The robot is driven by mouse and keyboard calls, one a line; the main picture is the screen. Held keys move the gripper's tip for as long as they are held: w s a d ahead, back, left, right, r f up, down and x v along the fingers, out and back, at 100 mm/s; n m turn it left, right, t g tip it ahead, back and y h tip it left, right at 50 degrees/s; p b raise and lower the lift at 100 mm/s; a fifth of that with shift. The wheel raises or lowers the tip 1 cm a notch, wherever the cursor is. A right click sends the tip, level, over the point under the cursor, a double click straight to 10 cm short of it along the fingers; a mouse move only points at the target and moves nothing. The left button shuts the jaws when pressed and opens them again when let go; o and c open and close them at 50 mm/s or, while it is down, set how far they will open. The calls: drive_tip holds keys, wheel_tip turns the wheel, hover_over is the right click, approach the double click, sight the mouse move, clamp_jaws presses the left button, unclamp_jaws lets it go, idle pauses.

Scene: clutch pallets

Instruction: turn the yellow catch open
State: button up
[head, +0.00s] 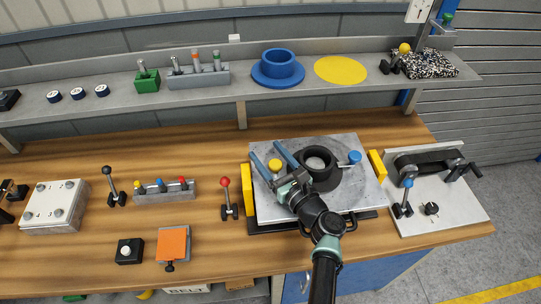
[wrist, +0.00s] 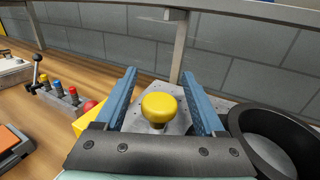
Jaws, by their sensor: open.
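The yellow catch, with a round yellow knob (head: 275,165), is at the left part of the grey pallet plate (head: 345,197). In the wrist view the yellow knob (wrist: 159,106) shows between my two blue fingers, with a gap on each side. My gripper (head: 265,149) is open and empty, reaching over the plate from the front; its fingertips (wrist: 158,73) point past the knob. I cannot tell how deep the knob sits between the fingers. The catch's lower part is mostly hidden by the knob and gripper.
A black ring-shaped housing (head: 321,178) stands right of my gripper, with a blue knob (head: 354,157) beyond it. Yellow blocks (head: 247,190) flank the plate. A red-knobbed lever (head: 226,194) stands to the left. A shelf (head: 215,98) runs behind.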

drive_tip(key=v, duration=1.3)
drive_tip(key=shift+b, duration=0.4)
drive_tip(key=w+a+r+n+t+h, duration=0.1)
drive_tip(key=w+a+r+n, duration=0.1)
drive_tip(key=r+n, duration=0.6)
drive_tip(key=w+a+r+n+h, duration=0.1)
drive_tip(key=w+a+r+n, duration=0.3)
drive_tip(key=r, duration=0.6)
drive_tip(key=w+r+n+t+h, duration=0.1)
drive_tip(key=r+n, duration=0.7)
drive_tip(key=r, duration=0.1)
drive_tip(key=s+a+r+n+t+h, duration=0.1)
drive_tip(key=s+r+n+t, duration=0.2)
drive_tip(key=r, duration=0.6)
drive_tip(key=s+a+r+n+t+h, duration=0.1)
drive_tip(key=s+r+n+t+h, duration=0.1)
drive_tip(key=s+r, duration=0.6)
drive_tip(key=s+a+r+n+t+h, duration=0.1)
drive_tip(key=s+r+n+t, duration=0.3)
drive_tip(key=r, duration=0.7)
drive_tip(key=shift+s+a+r+n+h, duration=0.25)
drive_tip(key=shift+s+a+n+h, duration=0.15)
drive_tip(key=shift+s+n, duration=0.6)
